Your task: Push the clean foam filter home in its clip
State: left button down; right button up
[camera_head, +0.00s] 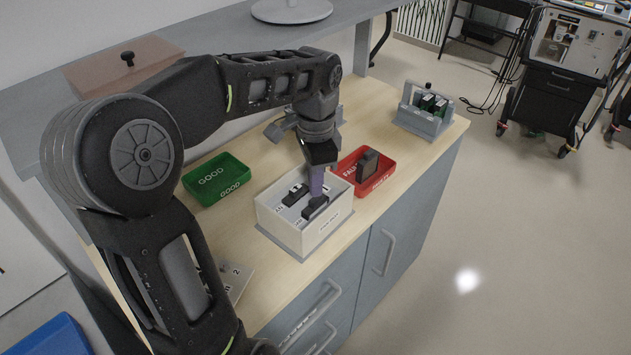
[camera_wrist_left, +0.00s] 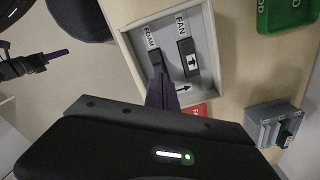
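The open white box (camera_head: 283,229) stands on the bench and also shows in the left wrist view (camera_wrist_left: 209,47), with inside labels FOAM and FAN. A dark foam filter (camera_head: 318,207) lies on the FOAM side; in the left wrist view (camera_wrist_left: 157,62) it is partly hidden by my fingers. A second dark part (camera_head: 295,193) with a white arrow label is on the FAN side. My left gripper (camera_head: 316,185) points down, its purple fingers together over the foam filter; contact is hard to tell. My right gripper (camera_wrist_left: 57,53) shows small at the left of the wrist view.
A green GOOD tray (camera_head: 217,179) is left of the box. A red tray (camera_head: 377,181) with a dark block (camera_head: 367,166) is to the right. A grey rack (camera_head: 424,121) stands at the far bench end. A small numbered plate (camera_head: 236,281) lies nearer.

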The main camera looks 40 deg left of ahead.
pick_arm(q)
jog(key=shift+f+b, duration=0.6)
jog(key=shift+f, duration=0.3)
dwell(0.4)
jog(key=shift+r, duration=0.1)
notch_tip(320, 180, up, 7)
jog(key=p, duration=0.6)
dwell(0.3)
dwell(0.5)
